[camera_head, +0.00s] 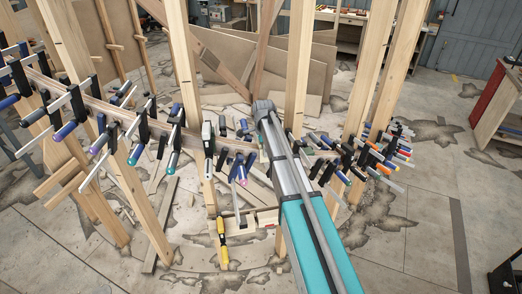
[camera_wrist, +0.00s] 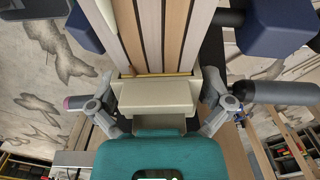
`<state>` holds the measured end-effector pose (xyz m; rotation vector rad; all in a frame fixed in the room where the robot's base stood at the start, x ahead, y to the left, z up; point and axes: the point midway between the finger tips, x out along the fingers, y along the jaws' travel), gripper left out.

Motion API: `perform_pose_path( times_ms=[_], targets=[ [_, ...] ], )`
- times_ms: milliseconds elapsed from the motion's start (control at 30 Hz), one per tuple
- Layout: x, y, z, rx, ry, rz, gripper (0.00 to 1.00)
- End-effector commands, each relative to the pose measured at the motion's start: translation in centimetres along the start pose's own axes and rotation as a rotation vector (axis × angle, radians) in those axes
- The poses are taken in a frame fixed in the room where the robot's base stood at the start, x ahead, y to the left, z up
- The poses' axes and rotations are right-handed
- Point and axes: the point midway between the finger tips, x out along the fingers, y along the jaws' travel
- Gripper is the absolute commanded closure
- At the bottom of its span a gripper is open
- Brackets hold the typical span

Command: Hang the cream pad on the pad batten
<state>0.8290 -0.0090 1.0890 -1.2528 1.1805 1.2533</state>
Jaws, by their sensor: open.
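My gripper (camera_head: 263,108) reaches in at the middle of the head view, close to the curved stringer. In the wrist view its two grey fingers (camera_wrist: 158,110) are spread apart. A cream block, which looks like the cream pad (camera_wrist: 158,98), lies between them against the end of the visible laminated strips (camera_wrist: 165,35). I cannot tell whether a finger touches it. The pad is hidden in the head view. A low batten with pale blocks (camera_head: 238,223), perhaps the pad batten, crosses between posts below my gripper.
Many clamps line the stringer left (camera_head: 65,130) and right (camera_head: 370,155) of my arm. Upright wooden posts (camera_head: 298,70) stand close around it. A yellow-and-black tool (camera_head: 222,240) hangs by the low batten. Dark clamp parts (camera_wrist: 275,25) flank the wrist view. Open floor (camera_head: 430,215) lies at right.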

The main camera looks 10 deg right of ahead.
Motion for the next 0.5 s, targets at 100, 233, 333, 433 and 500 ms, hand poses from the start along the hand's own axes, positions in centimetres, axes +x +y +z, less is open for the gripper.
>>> perform_pose_path(
  times_ms=[100, 233, 333, 433, 500],
  targets=[
    [-0.04, 0.0, -0.02, 0.0, 0.0, 0.0, 0.0],
    [-0.04, 0.0, -0.02, 0.0, 0.0, 0.0, 0.0],
    [-0.04, 0.0, -0.03, 0.0, 0.0, 0.0, 0.0],
    [-0.04, 0.0, -0.03, 0.0, 0.0, 0.0, 0.0],
    [-0.04, 0.0, -0.04, 0.0, 0.0, 0.0, 0.09]
  ],
)
